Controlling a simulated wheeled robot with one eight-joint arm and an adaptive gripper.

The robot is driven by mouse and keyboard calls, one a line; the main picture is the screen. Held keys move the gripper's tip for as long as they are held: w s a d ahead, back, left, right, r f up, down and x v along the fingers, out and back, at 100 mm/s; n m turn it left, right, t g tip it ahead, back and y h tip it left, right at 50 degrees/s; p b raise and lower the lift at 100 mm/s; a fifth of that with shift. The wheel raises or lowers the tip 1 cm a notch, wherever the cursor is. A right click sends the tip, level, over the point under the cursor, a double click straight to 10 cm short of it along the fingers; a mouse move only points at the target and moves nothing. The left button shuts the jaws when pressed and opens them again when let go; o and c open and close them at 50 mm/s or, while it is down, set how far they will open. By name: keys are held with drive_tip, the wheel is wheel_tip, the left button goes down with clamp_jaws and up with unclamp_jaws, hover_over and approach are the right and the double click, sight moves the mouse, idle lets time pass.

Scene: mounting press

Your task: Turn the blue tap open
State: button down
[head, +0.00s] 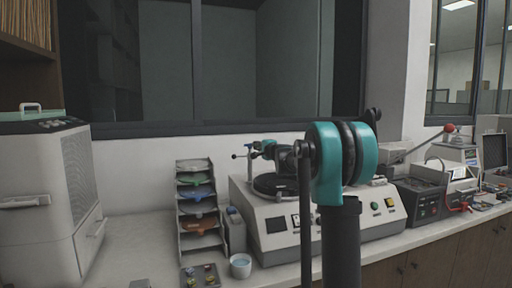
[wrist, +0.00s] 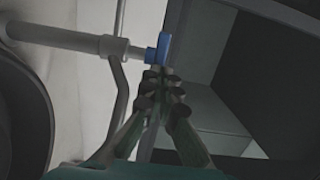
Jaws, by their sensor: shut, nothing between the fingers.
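The blue tap handle (wrist: 164,48) is at the top middle of the wrist view, on the end of a grey pipe (wrist: 75,36). My gripper (wrist: 161,76) is shut and empty. Its fingertips sit just below the blue handle in that picture, very close to it; I cannot tell whether they touch. In the head view the tap (head: 236,156) is small, above the left part of a pale grinding machine (head: 283,240). My gripper (head: 256,149) is beside it there, partly hidden by my own arm.
The machine's dark round plate (head: 273,186) lies below the tap. A window frame (head: 220,127) is behind.

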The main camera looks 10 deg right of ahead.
drive_tip(key=shift+w+d+n+g+y, duration=0.2)
drive_tip(key=shift+n+g+y, duration=0.3)
drive_tip(key=shift+y, duration=0.4)
drive_tip(key=w+n+g+y, duration=0.1)
drive_tip(key=n+g+y, duration=0.2)
drive_tip(key=w+n+g+y, duration=0.1)
drive_tip(key=n+g+y, duration=0.2)
drive_tip(key=g, duration=0.1)
drive_tip(key=w+d+n+g+y, duration=0.1)
drive_tip(key=n+g+y, duration=0.2)
drive_tip(key=n+g, duration=0.1)
drive_tip(key=shift+w+y, duration=0.1)
drive_tip(key=shift+y, duration=0.3)
drive_tip(key=shift+w+a, duration=0.2)
drive_tip(key=shift+w, duration=0.25)
drive_tip(key=shift+w+a, duration=0.2)
drive_tip(key=shift+w, duration=0.25)
idle(0.7)
drive_tip(key=shift+d, duration=0.1)
